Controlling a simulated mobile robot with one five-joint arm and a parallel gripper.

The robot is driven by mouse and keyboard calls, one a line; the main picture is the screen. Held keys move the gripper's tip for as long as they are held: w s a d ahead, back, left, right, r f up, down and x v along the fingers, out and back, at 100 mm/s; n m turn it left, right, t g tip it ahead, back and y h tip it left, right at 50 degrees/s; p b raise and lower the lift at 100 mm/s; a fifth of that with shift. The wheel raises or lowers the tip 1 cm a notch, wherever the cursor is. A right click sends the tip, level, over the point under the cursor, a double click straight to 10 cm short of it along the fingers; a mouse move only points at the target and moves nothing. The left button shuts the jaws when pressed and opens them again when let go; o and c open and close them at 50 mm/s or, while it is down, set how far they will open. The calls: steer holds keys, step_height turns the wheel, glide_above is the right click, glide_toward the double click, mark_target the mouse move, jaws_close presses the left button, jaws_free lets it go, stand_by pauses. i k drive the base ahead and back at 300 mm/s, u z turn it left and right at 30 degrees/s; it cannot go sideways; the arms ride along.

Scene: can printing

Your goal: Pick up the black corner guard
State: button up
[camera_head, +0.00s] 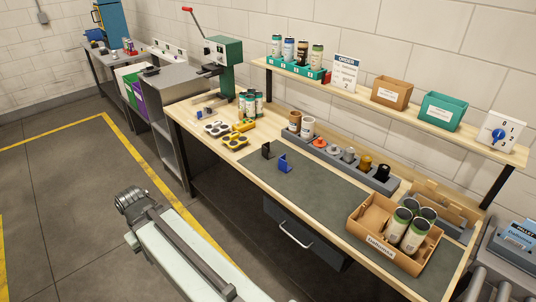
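The black corner guard (267,151) is a small dark angled piece. It stands on the workbench (187,117), at the left end of the dark grey mat. A similar blue corner guard (285,164) stands on the mat just to its right and nearer to me. Nothing touches the black one from above. No gripper fingers can be made out.
Yellow and white can holders (236,141) lie left of the guards. A grey rack (340,165) with cups and knobs runs behind them. A cardboard box (373,224) of cans stands at the right. A green press (224,62) is at the back left. The mat's middle is clear.

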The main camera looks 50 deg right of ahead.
mark_target(266, 152)
steer(key=u, duration=0.35)
steer(key=i, duration=1)
steer(key=z, duration=0.05)
